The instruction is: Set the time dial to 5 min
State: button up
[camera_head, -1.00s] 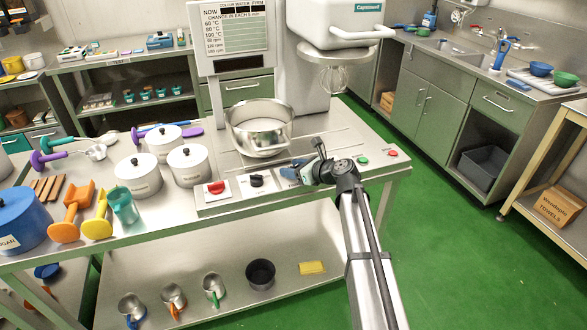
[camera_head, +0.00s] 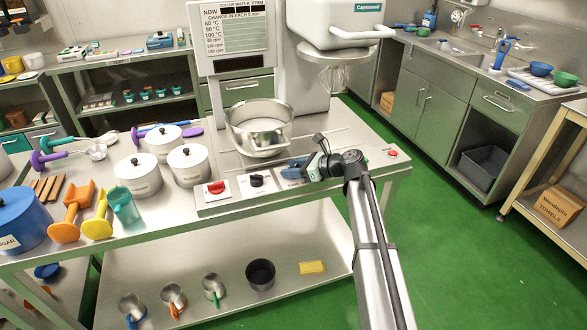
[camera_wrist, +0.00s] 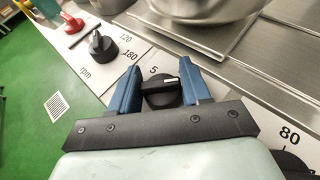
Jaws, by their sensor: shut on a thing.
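The time dial (camera_wrist: 161,92) is a black knob with a pale pointer bar, on a white panel with a "5" printed at its upper left in the wrist view. The bar lies nearly level there, its bright end toward the right finger. My gripper (camera_wrist: 160,88) is shut on the dial, one blue finger on each side. In the head view, my gripper (camera_head: 294,170) reaches over the panel to the right of the black rpm dial (camera_head: 256,180), and it hides the time dial. Other time marks are hidden by the fingers.
The rpm dial (camera_wrist: 102,46) and a red knob (camera_wrist: 72,23) sit to the left in the wrist view. A steel bowl (camera_head: 259,128) stands just behind the panel. A red button (camera_head: 393,153) is at the right. Part of another dial (camera_wrist: 292,163) shows near "80".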

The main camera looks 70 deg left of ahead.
jog(key=shift+n+g+h, duration=1.5)
jog(key=shift+n+h, duration=0.5)
jog(key=shift+n, duration=0.1)
jog(key=o, duration=1)
jog(key=v, duration=1.3)
jog(key=shift+w+r, duration=0.25)
jog(key=shift+w, duration=0.1)
jog(key=shift+c, duration=0.2)
